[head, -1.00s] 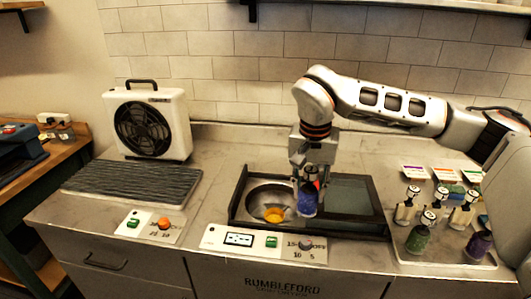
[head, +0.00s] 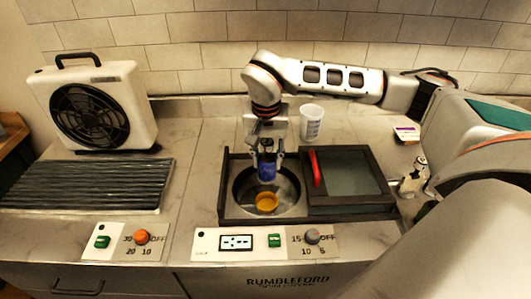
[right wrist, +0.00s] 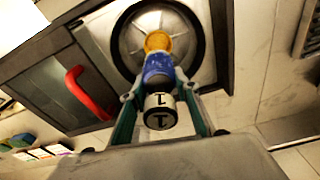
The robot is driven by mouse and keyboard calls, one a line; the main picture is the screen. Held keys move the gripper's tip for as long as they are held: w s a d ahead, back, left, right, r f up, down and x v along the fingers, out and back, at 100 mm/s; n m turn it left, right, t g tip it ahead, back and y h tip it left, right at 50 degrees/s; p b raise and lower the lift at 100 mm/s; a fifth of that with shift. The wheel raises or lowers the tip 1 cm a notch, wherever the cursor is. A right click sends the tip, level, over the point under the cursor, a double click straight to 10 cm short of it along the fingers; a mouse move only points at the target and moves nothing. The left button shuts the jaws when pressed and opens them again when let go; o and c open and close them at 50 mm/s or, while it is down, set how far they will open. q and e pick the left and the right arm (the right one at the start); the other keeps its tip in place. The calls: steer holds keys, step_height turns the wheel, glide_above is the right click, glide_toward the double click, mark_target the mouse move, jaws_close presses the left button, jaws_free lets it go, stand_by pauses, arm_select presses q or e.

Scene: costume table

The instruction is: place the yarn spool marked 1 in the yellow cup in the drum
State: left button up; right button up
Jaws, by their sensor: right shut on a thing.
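The yarn spool (head: 267,172) is blue, and its white end shows a black 1 in the right wrist view (right wrist: 159,112). My right gripper (head: 267,155) is shut on the spool and holds it upright over the open drum (head: 240,190). The yellow cup (head: 266,202) sits inside the round metal drum; it also shows in the right wrist view (right wrist: 158,41). The spool's lower end is close to the cup; whether it touches or enters the cup I cannot tell. My left gripper is not in view.
The drum's lid (head: 345,172) with a red handle (head: 315,168) lies to the right of the opening. A white cup (head: 311,122) stands behind it. A control panel (head: 237,243) is in front. A fan heater (head: 97,105) and dark ribbed mat (head: 85,185) are left.

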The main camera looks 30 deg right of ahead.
step_height(320, 180, down, 2)
steer(key=shift+f, duration=0.2)
step_height(320, 180, down, 2)
steer(key=shift+f, duration=0.55)
step_height(320, 180, down, 4)
steer(key=shift+f+b, duration=0.25)
steer(key=shift+b, duration=0.95)
steer(key=shift+f, duration=0.6)
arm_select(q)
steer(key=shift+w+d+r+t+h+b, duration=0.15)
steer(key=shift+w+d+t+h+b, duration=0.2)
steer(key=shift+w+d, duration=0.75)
arm_select(e)
steer(key=shift+f, duration=0.4)
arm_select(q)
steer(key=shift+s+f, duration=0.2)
arm_select(e)
steer(key=shift+f, duration=0.5)
